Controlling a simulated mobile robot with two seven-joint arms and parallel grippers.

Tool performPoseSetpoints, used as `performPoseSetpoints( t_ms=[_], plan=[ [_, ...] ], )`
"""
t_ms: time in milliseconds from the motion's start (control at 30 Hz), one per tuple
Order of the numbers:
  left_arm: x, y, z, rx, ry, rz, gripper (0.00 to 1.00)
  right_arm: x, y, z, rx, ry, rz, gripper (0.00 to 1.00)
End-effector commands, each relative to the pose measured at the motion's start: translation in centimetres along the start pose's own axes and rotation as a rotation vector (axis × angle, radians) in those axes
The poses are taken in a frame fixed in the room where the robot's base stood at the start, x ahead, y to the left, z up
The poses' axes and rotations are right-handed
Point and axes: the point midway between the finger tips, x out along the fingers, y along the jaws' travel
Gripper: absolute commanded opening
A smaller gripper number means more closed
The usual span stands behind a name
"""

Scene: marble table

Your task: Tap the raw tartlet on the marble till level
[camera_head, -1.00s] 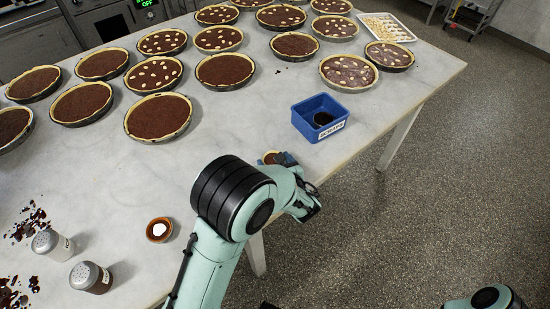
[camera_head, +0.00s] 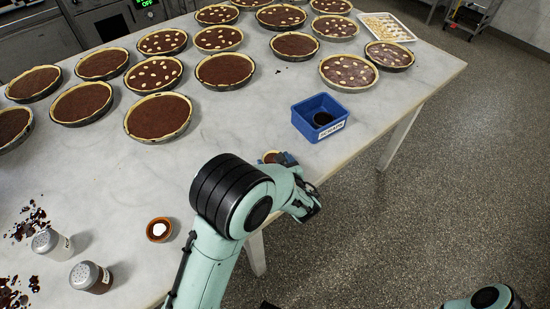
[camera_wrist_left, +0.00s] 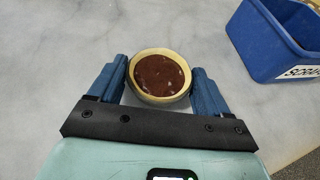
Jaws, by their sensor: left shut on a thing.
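The raw tartlet (camera_wrist_left: 160,75) shows in the left wrist view as a small pale pastry shell with dark brown filling and a few lighter spots on top. My left gripper (camera_wrist_left: 160,82) is shut on it, with one blue finger on each side. In the head view the tartlet (camera_head: 271,156) is mostly hidden behind my left arm, and the left gripper (camera_head: 283,159) is partly hidden too. It is over the marble table (camera_head: 150,185) near the front edge. I cannot tell whether the tartlet touches the marble. My right gripper is not in view.
A blue scraps bin (camera_head: 319,117) stands just beyond the gripper. Several large chocolate tarts (camera_head: 158,117) fill the back. A small brown bowl (camera_head: 159,230), two shakers (camera_head: 91,277) and dark crumbs (camera_head: 32,222) lie at the left. Marble between bowl and tarts is clear.

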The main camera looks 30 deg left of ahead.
Motion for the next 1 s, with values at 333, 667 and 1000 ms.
performPoseSetpoints(
  t_ms=[333,667,1000],
  plan=[
    [0.0,0.0,0.1,-0.003,0.006,-0.001,0.45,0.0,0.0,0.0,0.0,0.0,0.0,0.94],
    [-0.1,0.0,0.1,-0.004,0.006,-0.002,1.0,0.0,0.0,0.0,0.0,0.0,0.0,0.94],
    [-5.2,-0.2,0.1,-0.005,0.006,-0.008,1.0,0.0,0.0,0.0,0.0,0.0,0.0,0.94]
  ],
)
